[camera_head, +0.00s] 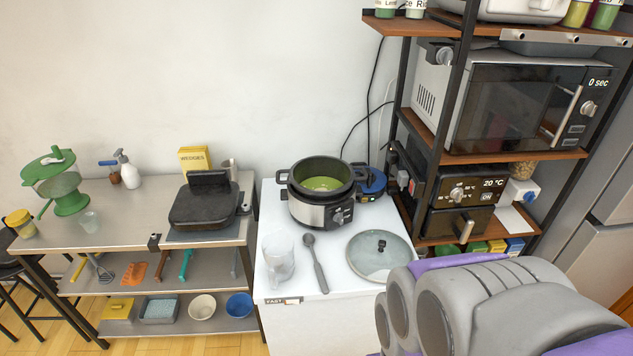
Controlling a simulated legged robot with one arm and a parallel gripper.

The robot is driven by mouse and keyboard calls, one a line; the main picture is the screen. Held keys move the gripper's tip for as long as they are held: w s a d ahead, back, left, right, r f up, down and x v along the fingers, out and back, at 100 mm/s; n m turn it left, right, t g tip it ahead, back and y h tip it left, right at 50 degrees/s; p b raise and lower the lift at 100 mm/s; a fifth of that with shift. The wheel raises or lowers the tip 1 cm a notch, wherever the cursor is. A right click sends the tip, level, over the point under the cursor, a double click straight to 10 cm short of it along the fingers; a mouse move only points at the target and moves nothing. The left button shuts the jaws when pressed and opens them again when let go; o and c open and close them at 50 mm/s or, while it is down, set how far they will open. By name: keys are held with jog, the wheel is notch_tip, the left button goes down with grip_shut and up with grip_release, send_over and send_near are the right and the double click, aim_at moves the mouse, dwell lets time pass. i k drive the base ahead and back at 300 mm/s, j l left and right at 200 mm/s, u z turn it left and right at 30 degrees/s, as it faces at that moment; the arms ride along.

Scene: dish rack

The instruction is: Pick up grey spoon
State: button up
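The grey spoon (316,264) lies on the white counter (299,301), with its bowl toward the back and its handle toward the front edge. It lies between a clear jug (278,258) on its left and a glass pot lid (380,256) on its right. A cooker pot (323,190) with green contents stands behind it. Grey and purple links of my arm fill the lower right of the view. My gripper cannot be made out, so its opening and its place relative to the spoon are not seen.
A shelf rack (540,158) with a microwave (525,105) and an oven (462,192) stands to the right. A metal table (130,233) with a black grill (204,203) stands to the left. The counter in front of the spoon is clear.

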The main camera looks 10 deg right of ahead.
aim_at(309, 239)
jog(key=i+j+z, duration=0.1)
jog(key=z, duration=0.25)
jog(key=i+j+z, duration=0.1)
jog(key=z, duration=0.3)
jog(key=i+j+z, duration=0.1)
jog(key=z, duration=0.25)
jog(key=j, duration=0.1)
